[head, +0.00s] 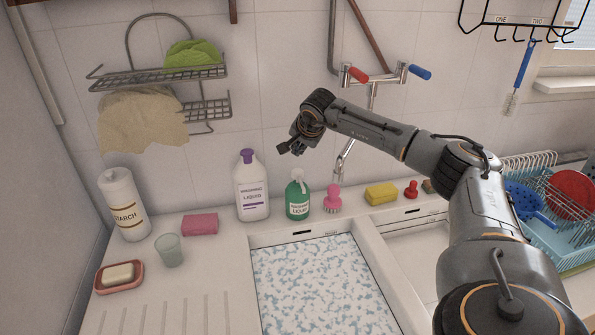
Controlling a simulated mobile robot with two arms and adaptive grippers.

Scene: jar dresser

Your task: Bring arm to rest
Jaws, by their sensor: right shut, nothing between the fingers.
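My right arm comes in from the lower right and reaches up over the right side of the sink, then bends to the left. My right gripper (287,149) hangs at the end of it, shut and empty, in the air in front of the tiled wall. It is above the green washing liquid bottle (297,199) and to the upper right of the white washing liquid bottle (251,190), apart from both in the picture. My left gripper is not in view.
A foamy sink basin (318,275) lies below. A pink brush (333,200), yellow sponge (381,194) and tap (387,75) are near the arm. A blue dish rack (545,235) stands right. Starch bottle (125,208), pink sponge (200,224), glass (169,250) and soap dish (119,286) stand left.

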